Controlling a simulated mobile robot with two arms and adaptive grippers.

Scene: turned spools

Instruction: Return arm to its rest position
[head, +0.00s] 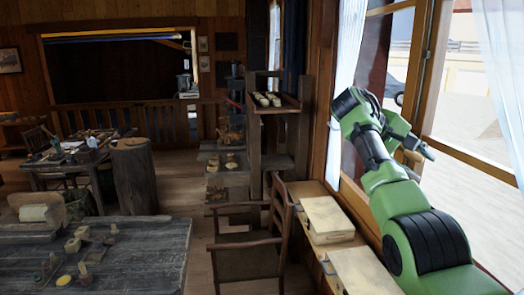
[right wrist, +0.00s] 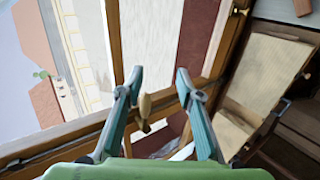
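My right arm, green and black, rises along the right side of the head view, bent near the window. Its right gripper (head: 428,152) is raised in front of the window, away from the tables. In the right wrist view, the two teal fingers of the right gripper (right wrist: 160,76) stand apart with nothing held between them. A wooden window handle (right wrist: 145,107) shows behind the gap between the fingers. My left gripper is not in view.
The window frame (head: 440,75) and a white curtain (head: 347,80) are close to my right arm. Wooden boxes (head: 327,219) lie below the window. A chair (head: 250,245) stands left of them. A dark table (head: 150,250) with small wooden pieces is at lower left.

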